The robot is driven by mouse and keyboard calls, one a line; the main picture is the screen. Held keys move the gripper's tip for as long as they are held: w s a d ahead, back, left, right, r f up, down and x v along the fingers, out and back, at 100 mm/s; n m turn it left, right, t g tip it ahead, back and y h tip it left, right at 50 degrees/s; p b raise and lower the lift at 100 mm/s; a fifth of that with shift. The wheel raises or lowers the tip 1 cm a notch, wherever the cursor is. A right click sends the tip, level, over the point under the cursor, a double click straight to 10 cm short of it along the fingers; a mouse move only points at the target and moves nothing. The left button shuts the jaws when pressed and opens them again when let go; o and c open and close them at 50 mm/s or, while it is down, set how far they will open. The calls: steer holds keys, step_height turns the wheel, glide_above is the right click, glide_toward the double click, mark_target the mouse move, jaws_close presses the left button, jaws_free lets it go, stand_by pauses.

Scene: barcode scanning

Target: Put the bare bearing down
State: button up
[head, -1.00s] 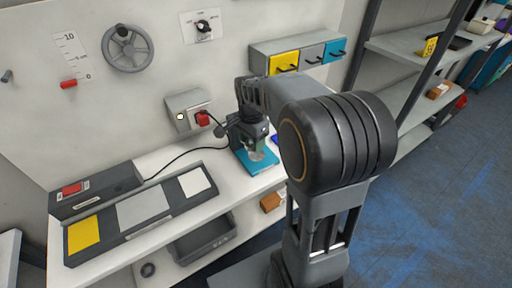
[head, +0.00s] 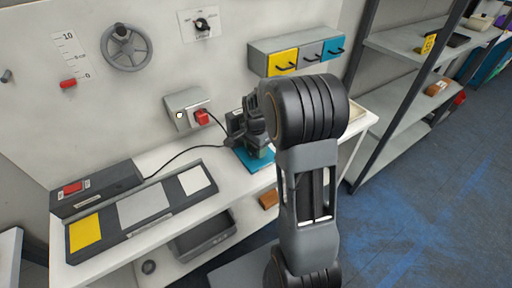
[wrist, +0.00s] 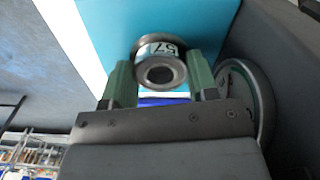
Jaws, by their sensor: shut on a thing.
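The bearing (wrist: 158,50) is a round metal piece with a dark centre and a pale band with dark marks that look like digits. It sits between the two green fingers of my gripper (wrist: 160,76) in the wrist view, and the fingers are shut on it. The blue mat (wrist: 185,20) fills the view behind the bearing; I cannot tell whether the two touch. In the head view the mat (head: 262,163) lies on the white bench, with my gripper over it. The bearing is hidden there by my arm.
A grey round object (wrist: 262,108) stands close to the right of my gripper in the wrist view. In the head view, a long tray with yellow, grey and white pads (head: 141,207) lies left on the bench. A grey box with a red plug (head: 187,108) is on the wall behind.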

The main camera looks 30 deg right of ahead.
steer(key=shift+f, duration=0.15)
steer(key=o, duration=1.1)
steer(key=shift+c, duration=0.2)
step_height(320, 180, up, 12)
steer(key=f, duration=0.1)
steer(key=s+a+n+t, duration=0.2)
steer(key=s+a+n, duration=0.2)
steer(key=s+n, duration=0.3)
steer(key=s+a+r+n+t, duration=0.1)
steer(key=s+a+n+t, duration=0.1)
steer(key=s+a+n, duration=0.3)
steer(key=shift+s+a+r+n, duration=0.15)
steer(key=shift+s+r+n, duration=0.1)
steer(key=shift+s+n, duration=1.45)
steer(key=shift+s+m, duration=0.35)
steer(key=shift+m, duration=0.15)
